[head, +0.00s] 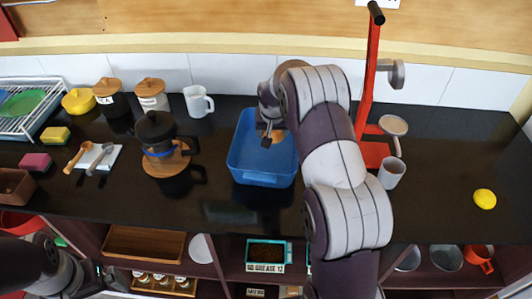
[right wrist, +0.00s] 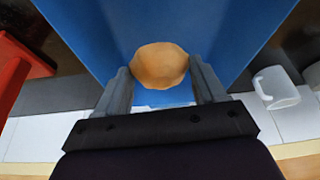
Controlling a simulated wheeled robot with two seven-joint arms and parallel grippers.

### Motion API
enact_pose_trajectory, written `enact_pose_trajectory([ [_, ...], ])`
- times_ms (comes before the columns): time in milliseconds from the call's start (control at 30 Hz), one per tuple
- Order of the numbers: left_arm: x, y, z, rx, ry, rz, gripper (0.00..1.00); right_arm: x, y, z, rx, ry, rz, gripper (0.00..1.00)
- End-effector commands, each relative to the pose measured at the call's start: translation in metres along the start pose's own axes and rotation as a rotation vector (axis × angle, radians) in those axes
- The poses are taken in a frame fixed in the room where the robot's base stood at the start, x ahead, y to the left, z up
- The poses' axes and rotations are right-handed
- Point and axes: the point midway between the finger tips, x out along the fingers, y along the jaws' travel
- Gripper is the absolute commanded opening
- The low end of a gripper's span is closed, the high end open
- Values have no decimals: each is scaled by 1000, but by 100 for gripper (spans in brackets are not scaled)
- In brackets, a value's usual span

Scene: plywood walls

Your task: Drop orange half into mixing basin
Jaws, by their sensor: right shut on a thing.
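The blue mixing basin (head: 262,178) stands on the dark counter, left of my right arm. It fills much of the right wrist view behind the fingers (right wrist: 105,35). My right gripper (head: 268,137) is over the back part of the basin, pointing down. It is shut on the orange half (right wrist: 160,66), which sits between the two fingertips. A small part of the orange half (head: 278,136) shows in the head view. My left gripper (head: 104,279) is low at the lower left, in front of the counter; its jaws are too unclear to read.
A red stand (head: 370,100) and a grey cup (head: 391,172) are right of my right arm. A yellow lemon (head: 485,199) lies far right. A coffee maker (head: 157,135) on a wooden board and a white jug (head: 198,102) stand left of the basin.

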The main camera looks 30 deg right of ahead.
Motion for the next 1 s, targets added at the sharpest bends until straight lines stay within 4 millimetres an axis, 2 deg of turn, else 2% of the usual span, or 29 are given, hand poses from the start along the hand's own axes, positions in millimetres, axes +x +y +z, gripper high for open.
enact_pose_trajectory([
  [67,-1,0,0,0,0,0,100,-1,0,-1,0,1,0,23],
  [100,-1,0,0,0,0,0,100,-1,0,-1,0,1,0,80],
  [167,-1,0,0,0,0,0,100,-1,0,-1,0,1,0,99],
  [400,-1,0,0,0,0,0,100,-1,0,0,0,0,0,100],
  [500,2,0,0,0,0,0,100,-9,0,-1,0,3,-1,100],
  [567,5,0,0,0,0,0,100,-19,0,-1,0,4,-1,100],
  [800,17,0,2,0,0,0,100,-84,0,-1,0,6,-2,100],
  [1000,20,0,2,0,0,0,100,-120,0,0,0,3,-2,100],
])
